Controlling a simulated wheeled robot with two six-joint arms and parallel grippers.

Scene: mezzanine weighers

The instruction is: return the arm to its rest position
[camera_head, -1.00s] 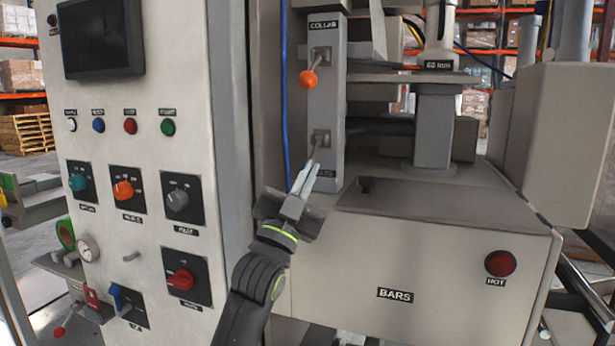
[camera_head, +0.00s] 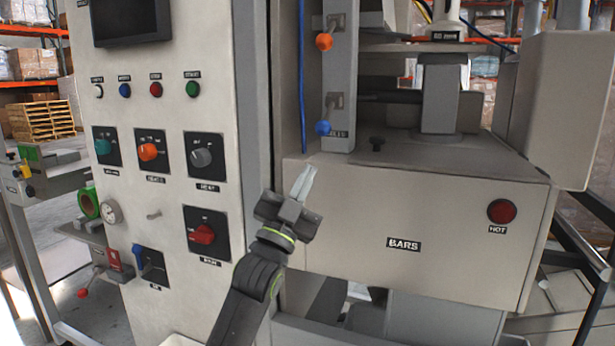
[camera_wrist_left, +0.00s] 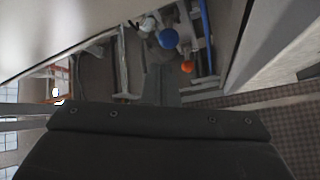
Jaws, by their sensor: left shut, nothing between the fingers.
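My left gripper (camera_head: 304,184) is shut and empty in the head view, in front of the upper left part of the BARS housing (camera_head: 420,225). Its fingers point up, below the lever with the blue knob (camera_head: 323,128), and are apart from it. In the left wrist view the gripper (camera_wrist_left: 160,84) shows dark at the middle, with a blue knob (camera_wrist_left: 168,38) and an orange knob (camera_wrist_left: 187,67) beyond it. My right gripper is in neither view.
A control panel (camera_head: 165,60) with buttons and rotary switches stands close left of the arm. An orange-knobbed lever (camera_head: 324,41) is above the blue one. A red HOT lamp (camera_head: 501,211) is on the housing's right. Pallets (camera_head: 40,119) stand far left.

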